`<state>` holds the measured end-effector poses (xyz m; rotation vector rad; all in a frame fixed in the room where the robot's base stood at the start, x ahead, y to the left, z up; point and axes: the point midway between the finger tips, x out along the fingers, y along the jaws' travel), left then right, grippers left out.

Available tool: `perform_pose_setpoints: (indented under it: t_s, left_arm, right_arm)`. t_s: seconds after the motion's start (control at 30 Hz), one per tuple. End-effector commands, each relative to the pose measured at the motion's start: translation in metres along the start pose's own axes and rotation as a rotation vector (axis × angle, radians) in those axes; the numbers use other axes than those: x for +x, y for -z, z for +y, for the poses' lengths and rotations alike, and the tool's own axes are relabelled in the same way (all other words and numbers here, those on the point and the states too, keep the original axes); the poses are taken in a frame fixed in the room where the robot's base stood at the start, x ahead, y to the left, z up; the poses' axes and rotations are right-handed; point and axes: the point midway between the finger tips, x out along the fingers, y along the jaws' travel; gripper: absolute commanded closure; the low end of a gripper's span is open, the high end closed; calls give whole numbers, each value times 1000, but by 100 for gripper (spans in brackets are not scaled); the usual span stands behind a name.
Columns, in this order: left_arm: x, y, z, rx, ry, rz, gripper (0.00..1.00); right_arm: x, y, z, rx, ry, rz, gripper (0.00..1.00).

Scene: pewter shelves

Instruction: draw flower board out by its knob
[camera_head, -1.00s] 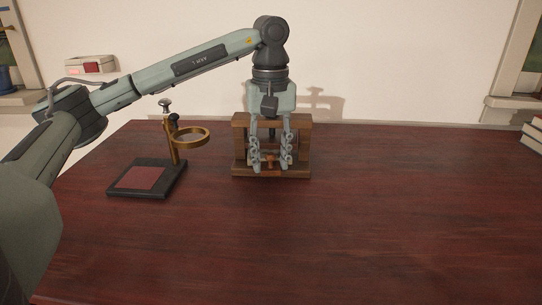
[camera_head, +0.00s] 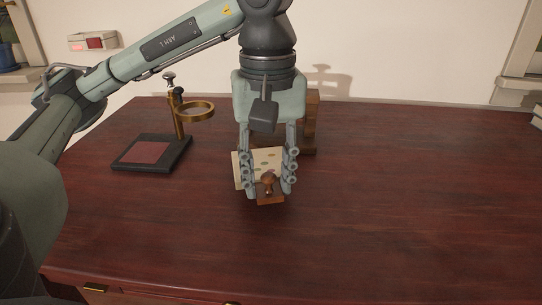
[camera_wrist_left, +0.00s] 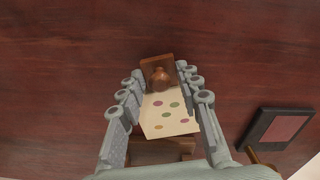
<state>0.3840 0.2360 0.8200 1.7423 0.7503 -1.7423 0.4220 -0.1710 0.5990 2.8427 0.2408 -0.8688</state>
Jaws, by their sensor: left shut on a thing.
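The flower board (camera_head: 243,170) is a pale panel with coloured spots, with a brown front piece (camera_head: 270,199) and a round wooden knob (camera_head: 268,180). My left gripper (camera_head: 268,187) has its fingers on either side of the knob and is shut on the flower board's knob end. The wooden frame (camera_head: 312,122) stands behind, partly hidden by my gripper. In the left wrist view the board (camera_wrist_left: 167,118) lies between the fingers (camera_wrist_left: 161,77), its front piece pointing away from the frame. Whether its rear edge is still inside the frame I cannot tell.
A brass ring stand (camera_head: 180,120) on a dark base with a red pad (camera_head: 148,152) stands to the left. The dark red table (camera_head: 400,210) is clear in front and to the right. A wall (camera_head: 420,50) rises behind.

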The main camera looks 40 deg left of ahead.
Motion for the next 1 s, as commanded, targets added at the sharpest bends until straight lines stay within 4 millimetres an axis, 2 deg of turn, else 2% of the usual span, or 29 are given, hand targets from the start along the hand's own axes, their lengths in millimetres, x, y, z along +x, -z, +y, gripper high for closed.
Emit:
perform_pose_setpoints:
  t_s: [0.3, 1.0]
  left_arm:
    - [-1, -27, -4, 2, -1, 0, 100]
    - [-2, -62, -4, 4, -2, 0, 100]
  right_arm:
    - [0, 5, -2, 1, 4, 18, 60]
    - [-2, 8, -1, 1, 3, 16, 60]
